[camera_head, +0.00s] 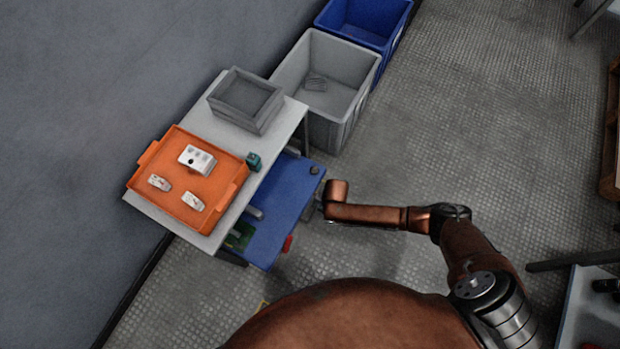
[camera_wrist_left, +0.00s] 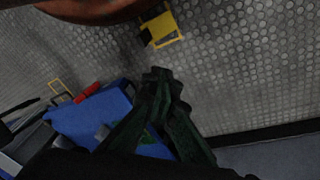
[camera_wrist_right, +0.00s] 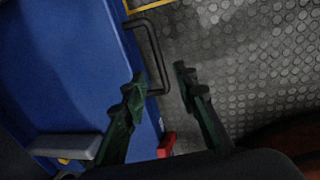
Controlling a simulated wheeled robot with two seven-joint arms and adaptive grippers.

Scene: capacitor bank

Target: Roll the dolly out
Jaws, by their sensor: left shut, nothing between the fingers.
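The blue dolly (camera_head: 282,205) sits low, partly under the white table; it also shows in the left wrist view (camera_wrist_left: 97,118) and the right wrist view (camera_wrist_right: 70,70). A black loop handle (camera_wrist_right: 152,52) stands out from its edge. My right gripper (camera_wrist_right: 158,82) is open, its fingers on either side of the handle's near end; I cannot tell whether they touch it. In the head view my right arm hides that gripper. My left gripper (camera_wrist_left: 162,76) is shut and empty, apart from the dolly's edge; the head view does not show it.
The white table (camera_head: 287,125) holds an orange tray (camera_head: 213,202) with several small white parts, and a grey box (camera_head: 232,112). Grey (camera_head: 345,120) and blue (camera_head: 385,40) bins stand behind it. A red block (camera_wrist_right: 166,144) is at the dolly's edge. Open floor lies right.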

